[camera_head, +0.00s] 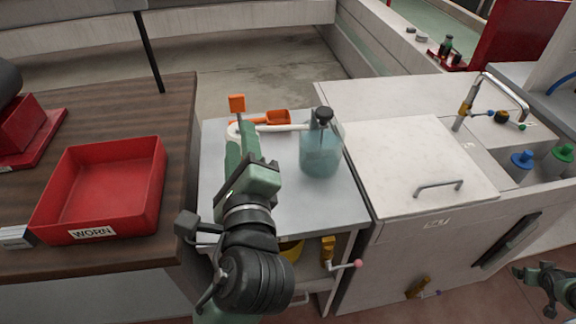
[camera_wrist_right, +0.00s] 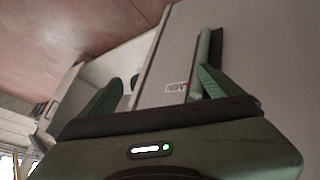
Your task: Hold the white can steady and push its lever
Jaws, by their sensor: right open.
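My left gripper (camera_head: 241,146) reaches over the grey bench top (camera_head: 345,195) from the front. Its green fingers cover most of what lies beneath them, and I cannot tell whether they hold anything. Just beyond the fingers a white part (camera_head: 285,127) runs to the right, and an orange piece (camera_head: 237,103) sticks up. These may be the can and its lever, but the can's body is largely hidden. My right gripper (camera_wrist_right: 160,90) is open and empty in the right wrist view, beside a pale cabinet. In the head view it is low at the right edge, far from the bench.
A teal spray-type bottle (camera_head: 321,150) with a black top stands right of my left gripper. An orange scoop-like item (camera_head: 278,117) lies behind the white part. A red WORN bin (camera_head: 100,190) sits on the wooden table. A white lidded cabinet (camera_head: 430,165) stands right.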

